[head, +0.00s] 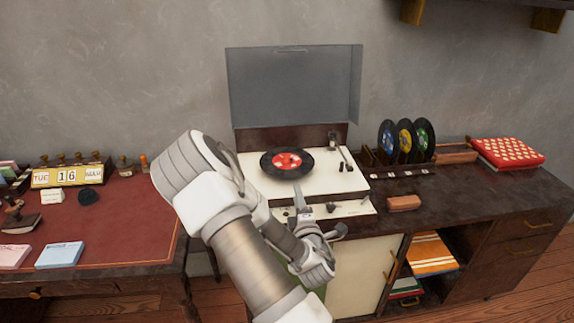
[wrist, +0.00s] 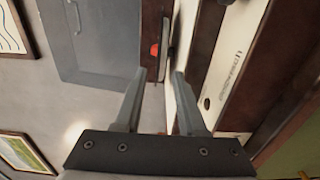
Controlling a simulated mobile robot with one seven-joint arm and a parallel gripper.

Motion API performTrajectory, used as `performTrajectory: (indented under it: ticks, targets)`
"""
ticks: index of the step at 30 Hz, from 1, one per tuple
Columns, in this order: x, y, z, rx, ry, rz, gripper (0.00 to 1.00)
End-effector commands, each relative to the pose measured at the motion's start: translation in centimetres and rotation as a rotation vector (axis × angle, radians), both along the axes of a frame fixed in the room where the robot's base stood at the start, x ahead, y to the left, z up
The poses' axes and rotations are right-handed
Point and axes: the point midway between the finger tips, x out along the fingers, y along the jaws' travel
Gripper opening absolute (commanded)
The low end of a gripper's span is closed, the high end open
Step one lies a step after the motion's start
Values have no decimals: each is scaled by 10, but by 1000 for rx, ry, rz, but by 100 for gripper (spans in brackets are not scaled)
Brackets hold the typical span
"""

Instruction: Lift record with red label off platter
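The black record with a red label (head: 287,162) lies flat on the white turntable deck (head: 258,182). The platter under it is hidden by the record. The wrist view shows a bit of the red label (wrist: 154,49) at a grazing angle, beyond the fingertips. My gripper (head: 299,190) is in front of the record, near the turntable's front edge, with one finger pointing up toward it. In the wrist view my gripper (wrist: 161,74) is open, with nothing between its two fingers. It appears apart from the record.
The tonearm (head: 344,155) is right of the record. A raised grey lid (head: 292,85) stands behind. A rack of records (head: 405,140) and a reddish-brown block (head: 404,203) are to the right. A red-topped desk (head: 120,215) is left. My arm covers the turntable's left front.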

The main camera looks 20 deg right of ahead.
Motion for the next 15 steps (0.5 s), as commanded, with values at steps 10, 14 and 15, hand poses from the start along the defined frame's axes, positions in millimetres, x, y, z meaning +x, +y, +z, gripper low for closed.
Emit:
performTrajectory:
  ticks: [10,14,15]
  targets:
    - [31,-8,3,-1,-3,1,40]
    - [50,-13,4,-1,-3,1,40]
    - [54,-14,4,-1,-2,0,40]
